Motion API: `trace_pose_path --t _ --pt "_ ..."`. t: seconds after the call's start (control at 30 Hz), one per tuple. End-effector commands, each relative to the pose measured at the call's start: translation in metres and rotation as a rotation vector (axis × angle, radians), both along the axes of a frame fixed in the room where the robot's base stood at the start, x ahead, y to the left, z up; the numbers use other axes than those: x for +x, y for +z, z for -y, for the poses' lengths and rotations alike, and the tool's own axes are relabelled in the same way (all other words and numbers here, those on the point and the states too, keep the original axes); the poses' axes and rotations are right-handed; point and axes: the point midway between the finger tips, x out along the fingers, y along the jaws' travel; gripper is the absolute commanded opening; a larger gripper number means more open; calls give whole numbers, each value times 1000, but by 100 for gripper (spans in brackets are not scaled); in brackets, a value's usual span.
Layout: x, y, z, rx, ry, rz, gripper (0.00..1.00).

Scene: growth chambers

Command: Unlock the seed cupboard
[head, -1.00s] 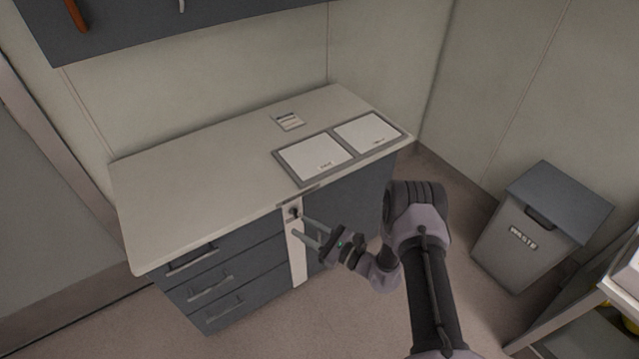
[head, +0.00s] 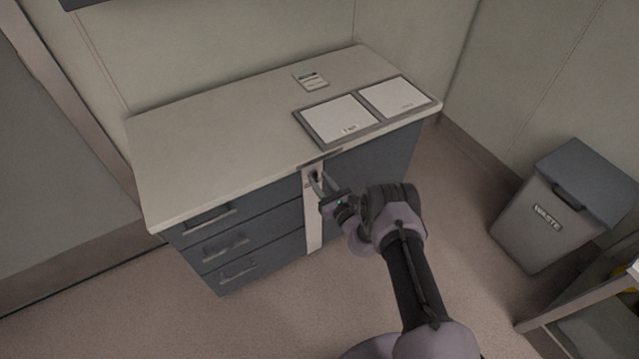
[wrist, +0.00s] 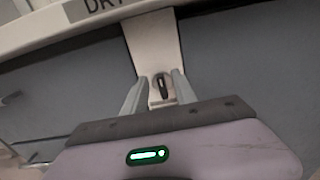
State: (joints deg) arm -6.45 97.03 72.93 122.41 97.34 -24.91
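The seed cupboard appears to be the dark door (head: 375,155) under the bench top, right of a pale upright strip (head: 314,232). The strip carries a small dark key or lock knob (wrist: 161,86) near its top; it is mostly hidden by my fingers in the head view. My gripper (wrist: 160,78) points at the strip, with one finger on each side of the dark piece. The fingers look apart, with pale strip visible between them and the piece. My gripper also shows in the head view (head: 320,184). Whether the fingertips touch the strip cannot be told.
Several dark drawers with bar handles (head: 225,245) lie left of the strip. On the bench top (head: 230,130) are two framed white panels (head: 340,120) and a small card (head: 311,80). A waste bin (head: 550,215) stands right.

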Motion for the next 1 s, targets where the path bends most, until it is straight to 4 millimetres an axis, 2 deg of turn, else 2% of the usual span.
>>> trace_pose_path --t 0.1,0.37,0.53,1.0 --pt "6 0 -3 0 -1 1 33" --pt "7 1 -4 0 -1 0 33" --pt "6 1 -4 0 -1 0 0" --pt "7 -1 -3 46 0 -31 0"
